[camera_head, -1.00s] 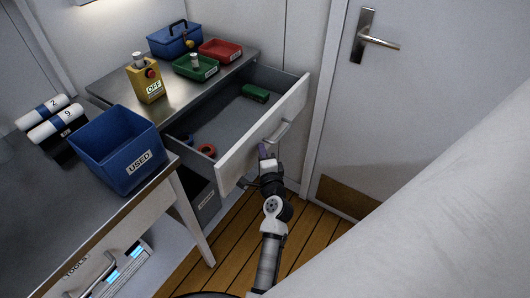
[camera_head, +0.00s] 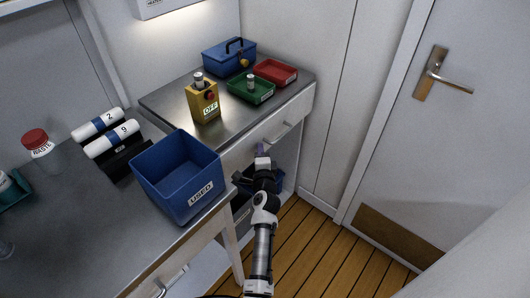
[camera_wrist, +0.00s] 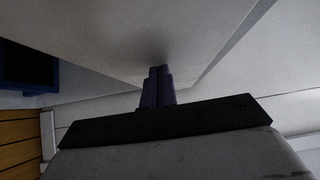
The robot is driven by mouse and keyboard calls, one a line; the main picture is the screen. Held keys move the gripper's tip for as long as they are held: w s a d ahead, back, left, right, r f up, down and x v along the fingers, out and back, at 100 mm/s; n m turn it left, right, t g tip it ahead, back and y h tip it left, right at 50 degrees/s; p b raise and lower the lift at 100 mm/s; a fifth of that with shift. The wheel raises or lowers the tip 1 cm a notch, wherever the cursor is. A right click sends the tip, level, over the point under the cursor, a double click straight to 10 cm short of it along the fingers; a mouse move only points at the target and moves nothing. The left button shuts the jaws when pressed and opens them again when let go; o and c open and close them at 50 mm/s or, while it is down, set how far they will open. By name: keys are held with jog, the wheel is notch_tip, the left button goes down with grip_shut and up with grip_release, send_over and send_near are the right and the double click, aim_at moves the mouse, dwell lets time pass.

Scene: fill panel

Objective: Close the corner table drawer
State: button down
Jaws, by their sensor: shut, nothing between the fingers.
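The corner table (camera_head: 171,96) stands at the back with a grey metal top. Its white drawer front (camera_head: 302,106) sits under the top's edge and looks flush or nearly so; the drawer's inside does not show. The drawer handle (camera_head: 281,132) is a metal bar on the front. My gripper (camera_head: 261,149) is in front of the left half of the drawer front, left of the handle. In the wrist view its shut fingers (camera_wrist: 159,72) point at a pale surface, touching it or very close. Nothing is between them.
A blue USED bin (camera_head: 179,180) stands on the near bench. Wooden floor (camera_head: 310,246) is free before the door (camera_head: 455,150).

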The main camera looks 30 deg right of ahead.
jog(key=shift+w+a+r, duration=0.1)
jog(key=shift+w+a, duration=0.1)
jog(key=shift+w, duration=0.25)
jog(key=shift+w+a+r, duration=0.1)
jog(key=shift+w+a, duration=0.1)
jog(key=shift+w, duration=0.25)
